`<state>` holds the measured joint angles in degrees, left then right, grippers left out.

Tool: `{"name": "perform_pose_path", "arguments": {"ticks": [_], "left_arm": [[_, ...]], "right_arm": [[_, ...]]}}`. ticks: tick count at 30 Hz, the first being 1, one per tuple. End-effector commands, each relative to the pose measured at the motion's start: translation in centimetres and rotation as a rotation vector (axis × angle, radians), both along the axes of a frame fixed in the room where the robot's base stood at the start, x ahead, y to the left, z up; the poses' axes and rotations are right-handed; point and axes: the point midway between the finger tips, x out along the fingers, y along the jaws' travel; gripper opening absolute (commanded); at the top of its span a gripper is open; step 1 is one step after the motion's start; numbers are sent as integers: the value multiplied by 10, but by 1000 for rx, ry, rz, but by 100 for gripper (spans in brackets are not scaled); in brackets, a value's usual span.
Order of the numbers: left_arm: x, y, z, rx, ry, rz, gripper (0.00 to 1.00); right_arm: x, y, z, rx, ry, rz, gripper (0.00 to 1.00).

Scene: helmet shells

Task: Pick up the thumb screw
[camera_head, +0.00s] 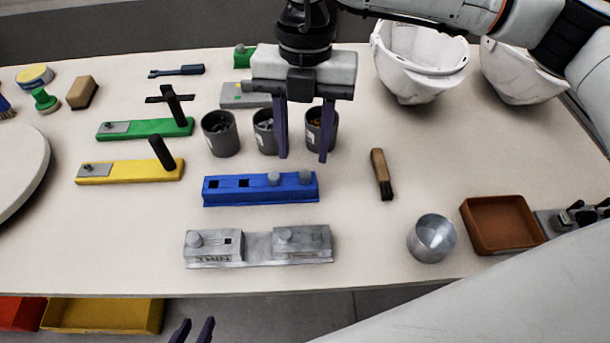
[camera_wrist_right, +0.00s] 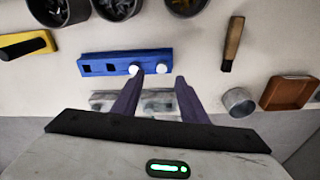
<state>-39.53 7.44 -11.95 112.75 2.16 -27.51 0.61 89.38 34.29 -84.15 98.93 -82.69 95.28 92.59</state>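Two rounded grey knobs, which look like thumb screws, stand in the right part of the blue block (camera_head: 225,196): a left knob (camera_head: 273,178) and a right knob (camera_head: 306,177). I cannot tell which one is the thumb screw. My right gripper (camera_head: 303,157) points down, open and empty, above the table near the cups. In the right wrist view, the blue block's left knob (camera_wrist_right: 135,69) shows beside the left fingertip. My left gripper (camera_head: 196,322) is open below the table's front edge, mostly out of frame.
Dark cups (camera_head: 220,138) holding small parts stand behind the blue block. Yellow (camera_head: 130,173) and green (camera_head: 145,129) fixtures are left. A brush (camera_head: 381,172), metal cup (camera_head: 432,238) and brown tray (camera_head: 500,224) are right. White helmet shells (camera_head: 418,65) stand behind.

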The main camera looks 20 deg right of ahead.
Motion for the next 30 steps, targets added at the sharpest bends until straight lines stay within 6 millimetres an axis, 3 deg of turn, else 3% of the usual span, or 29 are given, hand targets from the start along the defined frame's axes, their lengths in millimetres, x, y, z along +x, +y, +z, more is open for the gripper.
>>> {"name": "perform_pose_path", "arguments": {"ticks": [12, 21, 28, 30], "left_arm": [[2, 3, 2, 4, 1, 6, 31], [2, 4, 1, 3, 2, 7, 31], [0, 4, 1, 3, 3, 8, 31], [0, 4, 1, 3, 3, 8, 31]], "right_arm": [[-4, -2, -49, 0, 1, 0, 39], [-4, -1, -55, 1, 0, 0, 39], [-4, -1, -55, 1, 0, 0, 2], [-4, -1, -55, 1, 0, 0, 0]]}}
